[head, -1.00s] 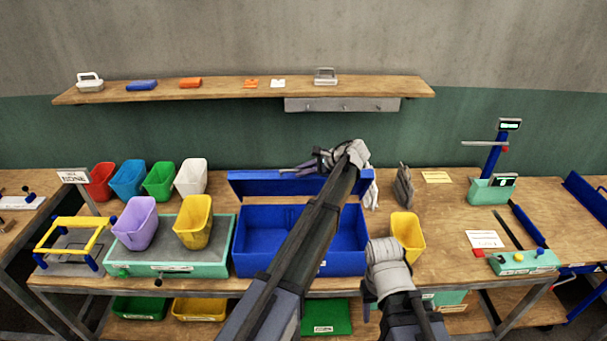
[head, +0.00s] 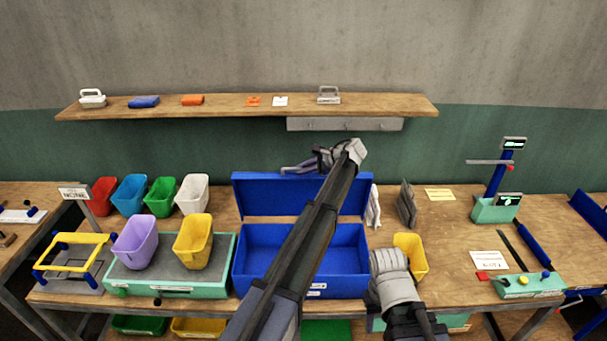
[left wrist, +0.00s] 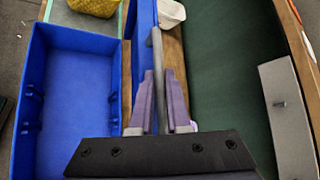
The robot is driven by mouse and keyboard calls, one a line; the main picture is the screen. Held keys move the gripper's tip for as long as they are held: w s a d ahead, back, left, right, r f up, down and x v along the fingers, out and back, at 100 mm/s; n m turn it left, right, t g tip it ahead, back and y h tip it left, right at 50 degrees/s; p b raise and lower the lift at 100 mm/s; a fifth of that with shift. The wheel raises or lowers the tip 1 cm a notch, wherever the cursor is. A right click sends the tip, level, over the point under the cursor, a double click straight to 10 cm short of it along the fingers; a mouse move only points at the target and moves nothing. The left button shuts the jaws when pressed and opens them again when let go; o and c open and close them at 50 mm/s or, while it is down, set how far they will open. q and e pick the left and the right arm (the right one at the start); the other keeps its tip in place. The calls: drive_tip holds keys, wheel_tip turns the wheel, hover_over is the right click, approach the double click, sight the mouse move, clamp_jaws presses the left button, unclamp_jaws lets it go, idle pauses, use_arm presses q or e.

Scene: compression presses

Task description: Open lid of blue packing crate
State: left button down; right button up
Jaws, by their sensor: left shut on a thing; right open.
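The blue packing crate (head: 262,268) stands on the workbench, its open inside visible. Its blue lid (head: 262,196) stands raised at the crate's back edge. My left gripper (head: 298,168) is at the lid's upper edge, with its arm crossing in front of the crate. In the left wrist view, its purple fingers (left wrist: 160,102) are shut on a thin grey bar, the lid handle (left wrist: 157,62), beside the lid. The crate's inside (left wrist: 75,90) shows empty there. My right gripper (head: 374,298) is open, low right of the crate, its fingers mostly hidden by its wrist.
A yellow bin (head: 412,252) stands right of the crate, close to my right arm. Purple (head: 135,242) and yellow bins (head: 193,242) stand left on a green-edged press. A wooden shelf (head: 350,105) runs along the wall above. The bench at right has bare room.

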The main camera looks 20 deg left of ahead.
use_arm(q)
drive_tip(key=shift+w+a+r, duration=0.1)
drive_tip(key=shift+w, duration=0.3)
drive_tip(key=c, duration=0.9)
unclamp_jaws()
drive_tip(key=shift+s, duration=0.1)
drive_tip(key=p+v, duration=0.4)
drive_tip(key=v, duration=0.3)
drive_tip(key=shift+d+r+p, duration=0.15)
drive_tip(key=shift+d+p, duration=0.15)
drive_tip(key=shift+d, duration=0.05)
